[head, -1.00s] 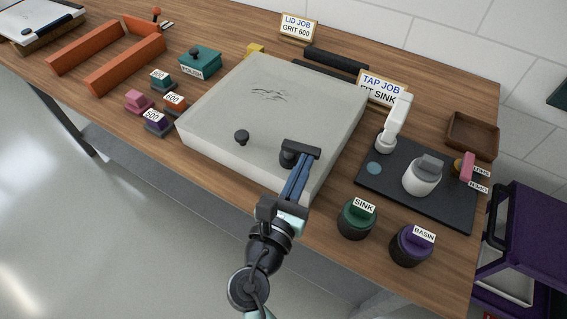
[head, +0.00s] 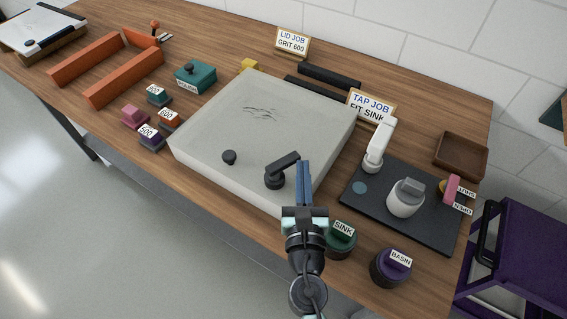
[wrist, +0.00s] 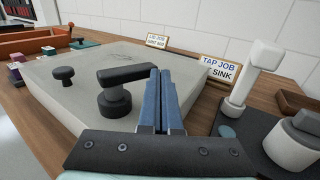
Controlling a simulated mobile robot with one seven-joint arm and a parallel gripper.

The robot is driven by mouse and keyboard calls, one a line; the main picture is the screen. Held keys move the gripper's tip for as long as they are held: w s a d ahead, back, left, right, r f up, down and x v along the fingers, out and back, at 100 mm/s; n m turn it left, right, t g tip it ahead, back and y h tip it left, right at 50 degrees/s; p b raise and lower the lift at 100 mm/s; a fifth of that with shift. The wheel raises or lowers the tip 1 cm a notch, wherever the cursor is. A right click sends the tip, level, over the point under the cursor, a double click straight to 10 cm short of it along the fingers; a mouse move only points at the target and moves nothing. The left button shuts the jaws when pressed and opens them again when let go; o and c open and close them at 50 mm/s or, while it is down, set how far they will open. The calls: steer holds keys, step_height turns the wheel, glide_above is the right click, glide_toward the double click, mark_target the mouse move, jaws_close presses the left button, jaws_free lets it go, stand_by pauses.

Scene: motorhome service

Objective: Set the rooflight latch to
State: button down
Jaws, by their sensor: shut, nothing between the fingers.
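The rooflight latch is a black lever (head: 284,167) on a round pivot, near the front right corner of the pale lid (head: 225,120). Its arm points up and to the right in the head view. In the wrist view the lever (wrist: 127,76) runs rightward from its pivot, and its free end is close beside the blue fingers. My gripper (head: 302,164) is shut and empty, just right of the lever's free end; it also shows in the wrist view (wrist: 160,72). Whether the fingers touch the lever I cannot tell. A black knob (head: 229,157) stands left of the latch.
Right of the lid is a dark mat (head: 430,224) with a white tap (head: 378,146) and a grey-topped white part (head: 405,199). The SINK pot (head: 341,238) and BASIN pot (head: 391,267) stand near the front edge. Coloured grit blocks (head: 152,138) lie left of the lid.

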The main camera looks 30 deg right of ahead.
steer(key=shift+x, duration=1.1)
steer(key=shift+w, duration=0.15)
steer(key=b+v, duration=0.3)
steer(key=v, duration=1)
stand_by(0.4)
